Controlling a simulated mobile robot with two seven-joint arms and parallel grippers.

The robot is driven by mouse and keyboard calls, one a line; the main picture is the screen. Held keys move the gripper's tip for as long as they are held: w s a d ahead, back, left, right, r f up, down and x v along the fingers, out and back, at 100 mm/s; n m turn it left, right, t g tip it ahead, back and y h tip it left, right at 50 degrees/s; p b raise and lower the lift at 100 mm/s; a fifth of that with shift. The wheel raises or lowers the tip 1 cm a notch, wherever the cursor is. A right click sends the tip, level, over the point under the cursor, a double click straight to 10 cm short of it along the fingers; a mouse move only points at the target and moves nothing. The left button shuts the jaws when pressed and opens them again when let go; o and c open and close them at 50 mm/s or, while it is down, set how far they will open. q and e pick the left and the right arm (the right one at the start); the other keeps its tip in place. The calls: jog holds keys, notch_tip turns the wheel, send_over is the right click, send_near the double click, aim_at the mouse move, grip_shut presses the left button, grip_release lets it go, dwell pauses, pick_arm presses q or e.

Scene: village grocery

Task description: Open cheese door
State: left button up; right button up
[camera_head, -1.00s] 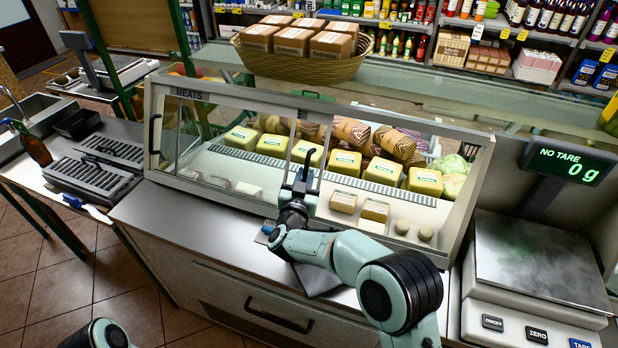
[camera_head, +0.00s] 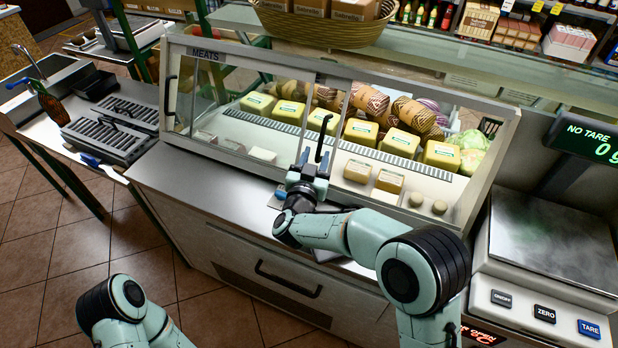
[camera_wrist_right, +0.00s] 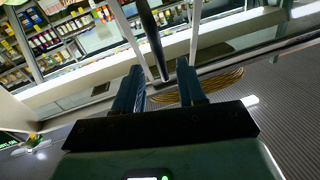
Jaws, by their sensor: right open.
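The glass-fronted display case (camera_head: 215,60), labelled MEATS, has sliding glass panes. Yellow cheese blocks (camera_head: 400,143) and netted rolls lie behind the glass. A black upright door handle (camera_head: 323,136) stands at the middle of the front; it also shows in the right wrist view (camera_wrist_right: 152,38). My right gripper (camera_head: 302,160) is at the lower part of this handle. In the right wrist view its two blue fingers (camera_wrist_right: 160,76) are apart, with the handle's end showing between the tips. Contact cannot be told. Only part of my left arm shows at the bottom; its gripper is out of view.
A second black handle (camera_head: 169,97) is at the case's left end. A scale (camera_head: 550,240) stands at the right. A steel counter ledge (camera_head: 200,178) runs along the case front, with a drawer handle (camera_head: 287,279) below. A basket of boxes (camera_head: 320,27) sits above the case.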

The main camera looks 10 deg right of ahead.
jog(key=v, duration=0.8)
jog(key=shift+b, duration=0.4)
